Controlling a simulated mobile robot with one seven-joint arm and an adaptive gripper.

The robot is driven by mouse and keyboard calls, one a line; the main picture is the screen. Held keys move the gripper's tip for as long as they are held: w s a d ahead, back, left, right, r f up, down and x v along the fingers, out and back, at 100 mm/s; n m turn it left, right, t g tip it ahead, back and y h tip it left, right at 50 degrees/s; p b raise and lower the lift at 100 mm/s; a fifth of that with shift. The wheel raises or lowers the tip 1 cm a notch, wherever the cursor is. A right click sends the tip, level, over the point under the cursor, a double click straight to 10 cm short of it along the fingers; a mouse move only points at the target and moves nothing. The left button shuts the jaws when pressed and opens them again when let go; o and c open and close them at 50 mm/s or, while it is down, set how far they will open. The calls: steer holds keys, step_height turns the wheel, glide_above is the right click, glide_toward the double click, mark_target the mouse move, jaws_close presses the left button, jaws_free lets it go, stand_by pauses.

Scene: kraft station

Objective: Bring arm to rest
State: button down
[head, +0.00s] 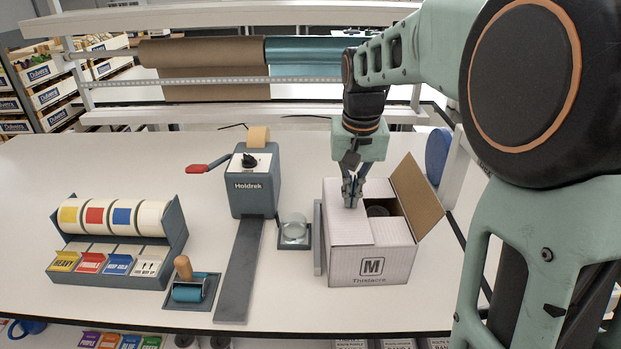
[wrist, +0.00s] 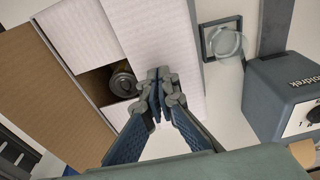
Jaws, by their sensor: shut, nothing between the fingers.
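My gripper (head: 352,193) is shut and empty, pointing down just above the top of a white cardboard box (head: 350,266) marked "M". In the wrist view my gripper (wrist: 159,90) shows its fingertips together over the box's white flaps (wrist: 163,45), beside the opening. I cannot tell whether the tips touch the flap. One brown-lined flap (head: 417,197) stands raised on the box's right side. Inside the opening sits a dark round object (wrist: 122,80), seen in part; it also shows in the head view (head: 377,211).
A grey Holdrek tape dispenser (head: 254,185) with a red handle stands left of the box. A small dish with a clear round item (head: 294,231) lies between them. A label rack (head: 117,245) and a blue roller (head: 189,284) are further left. Paper rolls (head: 205,65) hang behind.

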step_height(320, 180, up, 9)
steer(key=p, duration=0.7)
steer(key=shift+f, duration=0.1)
